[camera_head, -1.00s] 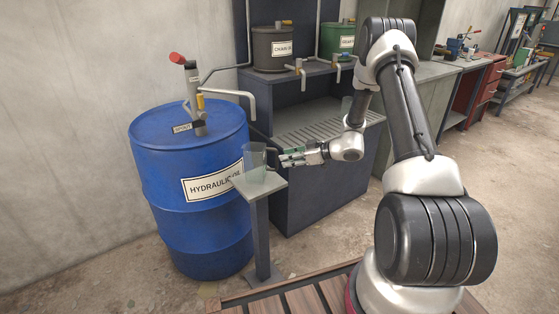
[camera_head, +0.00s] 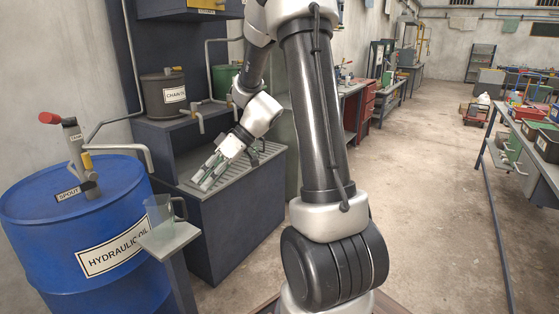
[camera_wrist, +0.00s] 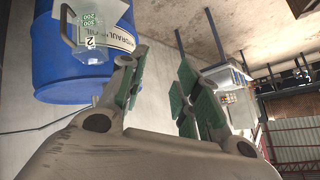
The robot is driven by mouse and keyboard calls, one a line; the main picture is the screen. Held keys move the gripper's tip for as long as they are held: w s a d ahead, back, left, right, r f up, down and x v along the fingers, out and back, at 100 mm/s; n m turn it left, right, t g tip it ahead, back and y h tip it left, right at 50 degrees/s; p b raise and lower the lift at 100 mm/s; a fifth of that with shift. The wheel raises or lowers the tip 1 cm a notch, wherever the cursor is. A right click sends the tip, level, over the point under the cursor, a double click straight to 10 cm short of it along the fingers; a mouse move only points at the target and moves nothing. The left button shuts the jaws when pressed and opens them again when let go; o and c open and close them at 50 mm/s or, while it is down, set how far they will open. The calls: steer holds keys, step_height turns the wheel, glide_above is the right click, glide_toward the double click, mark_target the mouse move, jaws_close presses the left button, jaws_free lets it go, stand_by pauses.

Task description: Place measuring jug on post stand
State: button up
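The measuring jug (camera_head: 159,216) is clear and stands upright on the post stand's small top plate (camera_head: 176,242), its handle towards the right. In the wrist view the jug (camera_wrist: 91,32) shows at the upper left with green scale marks, in front of the blue drum. My gripper (camera_head: 203,183) is above and to the right of the jug, apart from it, over the dark bench. In the wrist view my gripper's green-padded fingers (camera_wrist: 162,66) are spread, with nothing between them. The post's lower part is cut off in the head view.
The blue hydraulic oil drum (camera_head: 75,215) stands left of the post, with a red-handled pump (camera_head: 68,125) on top. The dark bench with a grille (camera_head: 225,205) is behind, with the chain oil pot (camera_head: 162,97) above. Open floor (camera_head: 430,180) lies to the right.

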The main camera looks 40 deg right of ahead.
steer(key=s+d+r+m+h, duration=0.2)
steer(key=s+r+h, duration=0.1)
steer(key=s, duration=0.4)
steer(key=s+d+r+m+t+h, duration=0.1)
steer(key=s+d+r+m+h, duration=0.2)
steer(key=s, duration=0.5)
steer(key=s+d+r+m+h, duration=0.2)
steer(key=s+r+m, duration=0.1)
steer(key=s+r, duration=0.2)
steer(key=s, duration=0.2)
steer(key=shift+s+d+r+t+h, duration=0.25)
steer(key=shift+s+d+t+h, duration=0.05)
steer(key=shift+s+t+h, duration=0.1)
